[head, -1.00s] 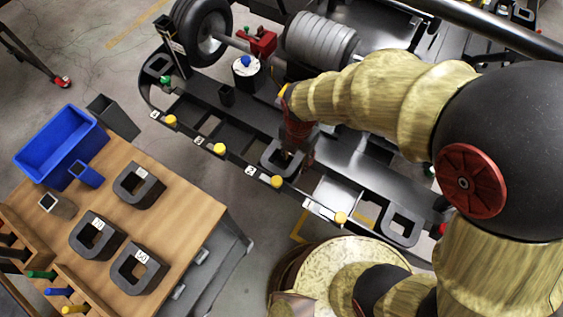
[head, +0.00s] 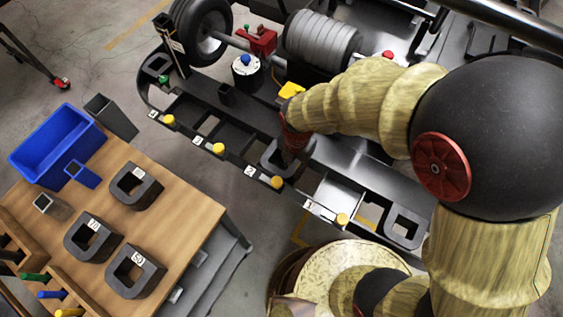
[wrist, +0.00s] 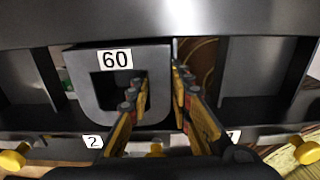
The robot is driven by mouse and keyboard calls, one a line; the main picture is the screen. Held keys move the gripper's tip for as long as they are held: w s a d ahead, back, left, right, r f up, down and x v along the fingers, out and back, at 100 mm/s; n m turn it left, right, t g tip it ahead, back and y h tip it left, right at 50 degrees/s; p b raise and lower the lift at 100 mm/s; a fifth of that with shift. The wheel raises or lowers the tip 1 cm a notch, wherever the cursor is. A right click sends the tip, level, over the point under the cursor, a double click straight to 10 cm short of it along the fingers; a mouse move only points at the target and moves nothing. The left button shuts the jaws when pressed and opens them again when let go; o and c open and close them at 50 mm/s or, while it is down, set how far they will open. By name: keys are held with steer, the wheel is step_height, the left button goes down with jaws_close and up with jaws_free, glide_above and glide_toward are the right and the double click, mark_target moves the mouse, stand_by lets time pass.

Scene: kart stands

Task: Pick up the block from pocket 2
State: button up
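The block is a dark, D-shaped ring with a white "60" label. In the wrist view the block (wrist: 88,78) sits in pocket 2, above the "2" tag (wrist: 92,141). The block also shows in the head view (head: 270,158), partly hidden by my gripper (head: 292,160). In the wrist view my gripper (wrist: 160,82) straddles the block's right wall: the left finger is over the central hole, the right finger is just outside the wall. The fingers look open, with a narrow gap beside the right finger. Contact with the wall is hard to tell.
Pocket 2 lies in a dark kart-side rail with yellow knobs (head: 277,182) along its edge. Another dark block (head: 403,228) sits at the rail's right end. A wooden table (head: 190,215) at left holds several dark blocks and a blue bin (head: 50,150).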

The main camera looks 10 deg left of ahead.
jaws_close()
stand_by(0.7)
